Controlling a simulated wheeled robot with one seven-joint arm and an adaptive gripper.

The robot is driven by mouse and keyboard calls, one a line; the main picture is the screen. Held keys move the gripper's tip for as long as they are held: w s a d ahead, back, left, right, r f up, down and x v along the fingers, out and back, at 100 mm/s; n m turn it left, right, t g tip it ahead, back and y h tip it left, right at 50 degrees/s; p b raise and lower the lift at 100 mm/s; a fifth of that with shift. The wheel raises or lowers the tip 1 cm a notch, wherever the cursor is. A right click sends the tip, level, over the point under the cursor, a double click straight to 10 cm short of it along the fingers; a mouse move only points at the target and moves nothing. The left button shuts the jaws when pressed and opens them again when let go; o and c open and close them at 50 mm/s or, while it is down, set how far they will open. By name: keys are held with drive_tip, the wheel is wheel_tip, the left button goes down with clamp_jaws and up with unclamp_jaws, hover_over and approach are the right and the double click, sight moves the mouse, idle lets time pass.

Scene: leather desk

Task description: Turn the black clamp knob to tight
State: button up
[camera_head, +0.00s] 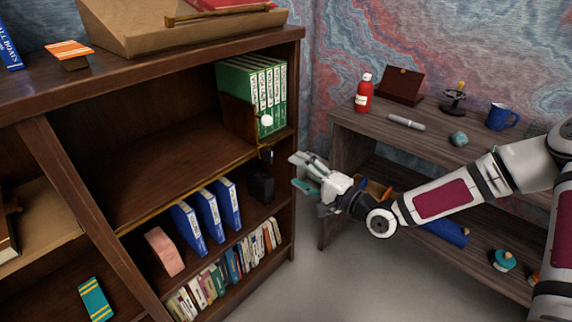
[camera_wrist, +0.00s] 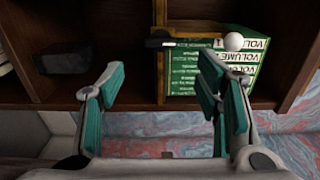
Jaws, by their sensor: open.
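The black clamp knob (camera_head: 267,154) shows small and dark at the front edge of the shelf, below the green volumes. In the wrist view a short black piece with a pale tip (camera_wrist: 158,43), apparently the knob, lies beyond the gap between my fingers. Its turned position is too small to tell. My gripper (camera_head: 306,173) is open and empty, to the right of the knob and apart from it. In the wrist view my gripper (camera_wrist: 160,88) has its teal-padded fingers spread wide.
Green volumes (camera_head: 264,82) stand on the shelf behind a brown plate with a white ball (camera_head: 266,120). A black box (camera_head: 262,184) and blue binders (camera_head: 208,214) stand on the shelf below. A side desk (camera_head: 350,125) stands behind my arm. The bookcase's right upright is close to my fingers.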

drive_tip(key=shift+v, duration=1.7)
